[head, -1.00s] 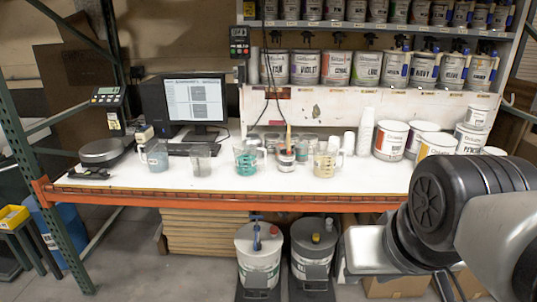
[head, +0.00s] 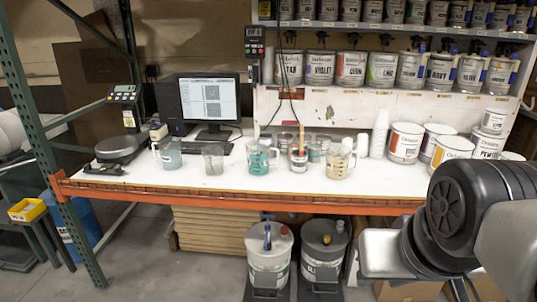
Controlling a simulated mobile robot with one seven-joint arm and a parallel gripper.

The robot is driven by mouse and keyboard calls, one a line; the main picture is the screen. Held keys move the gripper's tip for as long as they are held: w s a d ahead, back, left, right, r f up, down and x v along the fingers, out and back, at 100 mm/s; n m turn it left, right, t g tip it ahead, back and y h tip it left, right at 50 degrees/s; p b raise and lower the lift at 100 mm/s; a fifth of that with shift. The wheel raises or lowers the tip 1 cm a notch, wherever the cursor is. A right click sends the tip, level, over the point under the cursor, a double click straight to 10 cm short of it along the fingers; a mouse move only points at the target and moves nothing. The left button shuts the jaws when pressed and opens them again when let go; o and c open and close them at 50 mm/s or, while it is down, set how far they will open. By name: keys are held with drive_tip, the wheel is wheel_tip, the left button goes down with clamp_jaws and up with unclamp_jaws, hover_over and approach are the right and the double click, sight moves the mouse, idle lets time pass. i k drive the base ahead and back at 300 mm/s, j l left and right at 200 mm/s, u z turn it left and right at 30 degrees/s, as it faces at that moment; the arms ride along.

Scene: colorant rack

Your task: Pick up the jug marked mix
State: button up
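Several clear jugs with handles stand upright along the front of the white bench (head: 110,184). A jug with grey-blue contents (head: 168,154) is at the left, a jug with teal marks or contents (head: 259,160) is in the middle, and a jug with pale yellow marks or contents (head: 337,163) is right of it. Any "mix" marking is too small to read, so I cannot tell which jug bears it. My arm's dark links fill the lower right, apart from the jugs. My gripper is not in view.
A grey cup (head: 213,158) and a small can with a brush (head: 298,160) stand between the jugs. A scale (head: 120,148), monitor (head: 208,98) and keyboard (head: 210,148) are behind at left. Paint cans (head: 405,143) crowd the right. An orange beam (head: 230,198) edges the bench.

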sight(257, 151)
drive_tip(key=i+j, duration=0.25)
drive_tip(key=i, duration=0.25)
drive_tip(key=i+j, duration=0.25)
drive_tip(key=i, duration=0.25)
drive_tip(key=i+j, duration=0.25)
drive_tip(key=i, duration=0.25)
drive_tip(key=i+j, duration=0.3)
drive_tip(key=i, duration=0.2)
